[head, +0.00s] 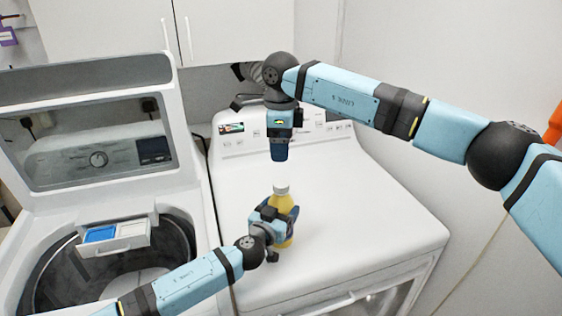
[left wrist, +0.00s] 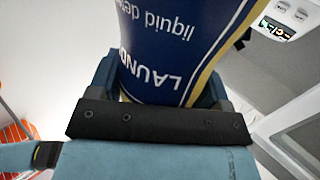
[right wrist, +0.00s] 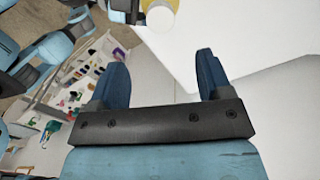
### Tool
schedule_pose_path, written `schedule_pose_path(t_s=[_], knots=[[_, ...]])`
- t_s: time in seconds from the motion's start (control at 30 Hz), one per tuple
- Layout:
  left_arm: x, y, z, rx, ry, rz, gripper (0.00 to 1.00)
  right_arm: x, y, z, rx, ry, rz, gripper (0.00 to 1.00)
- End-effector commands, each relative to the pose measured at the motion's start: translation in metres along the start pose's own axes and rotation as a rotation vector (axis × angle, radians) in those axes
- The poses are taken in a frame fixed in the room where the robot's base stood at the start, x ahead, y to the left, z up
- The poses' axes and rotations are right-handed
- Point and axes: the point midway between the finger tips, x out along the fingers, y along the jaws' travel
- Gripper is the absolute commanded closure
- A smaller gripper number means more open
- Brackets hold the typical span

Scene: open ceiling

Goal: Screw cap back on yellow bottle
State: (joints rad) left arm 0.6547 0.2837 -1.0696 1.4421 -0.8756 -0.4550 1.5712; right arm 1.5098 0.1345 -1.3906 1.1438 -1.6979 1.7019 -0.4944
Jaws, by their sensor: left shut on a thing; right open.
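The yellow bottle (head: 283,223) stands upright on the white dryer top, with a white cap (head: 281,188) at its top. I cannot tell whether the cap is tight. My left gripper (head: 276,214) is shut around the bottle's body from the front left. In the left wrist view the bottle's dark blue label (left wrist: 178,45) fills the space between the fingers. My right gripper (head: 279,152) points down above the cap, apart from it. In the right wrist view its fingers (right wrist: 163,72) are open with nothing between them, and the bottle's top (right wrist: 160,14) shows at the upper edge.
The white dryer (head: 360,215) has a clear top around the bottle and a raised control panel (head: 325,128) behind. To the left stands an open washing machine (head: 97,195) with a pulled-out detergent drawer (head: 118,236). White cabinets (head: 105,28) hang at the back.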

Motion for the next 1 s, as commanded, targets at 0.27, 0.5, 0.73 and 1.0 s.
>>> schedule_pose_path(t_s=[0.27, 0.5, 0.73, 1.0], knots=[[0.000, 0.000, 0.000, 0.000, 0.000, 0.000, 0.95, -0.012, 0.000, 0.000, 0.000, 0.000, 0.001, 0.28], [0.000, 0.000, 0.000, 0.000, 0.000, 0.000, 0.13, -0.012, 0.000, 0.000, 0.000, 0.000, 0.001, 0.28], [0.000, 0.000, 0.000, 0.000, 0.000, 0.000, 0.00, -0.012, 0.000, 0.000, 0.000, 0.000, 0.001, 0.28], [-0.023, 0.000, 0.003, -0.003, -0.002, 0.000, 0.00, -0.008, 0.000, 0.000, 0.000, 0.000, 0.001, 0.28]])
